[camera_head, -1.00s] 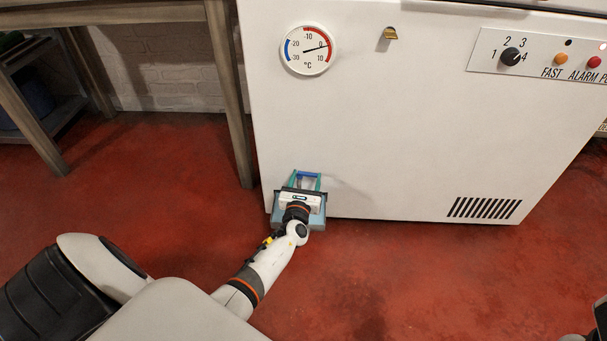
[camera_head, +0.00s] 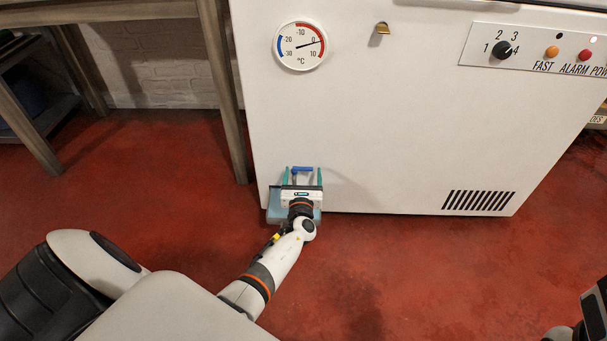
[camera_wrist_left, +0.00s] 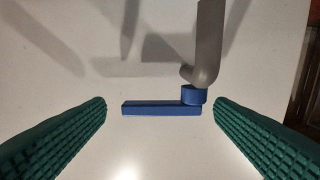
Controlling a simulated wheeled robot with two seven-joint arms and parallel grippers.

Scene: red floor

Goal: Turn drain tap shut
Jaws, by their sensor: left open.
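The drain tap has a flat blue lever (camera_wrist_left: 160,108) and a bent grey pipe (camera_wrist_left: 208,45), low on the front of the white chest freezer. In the left wrist view the lever lies level, reaching left from its round blue hub under the pipe's end. In the head view the blue lever (camera_head: 303,169) shows between my green fingertips. My left gripper (camera_head: 302,173) is open. Its ribbed fingers stand one to each side of the lever in the left wrist view (camera_wrist_left: 160,104), with gaps at both ends and no contact visible. My right gripper's fingers are out of view.
The freezer (camera_head: 390,120) carries a round thermometer, a control panel and a vent grille. A wooden table leg (camera_head: 226,100) stands to its left. The front floor is open.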

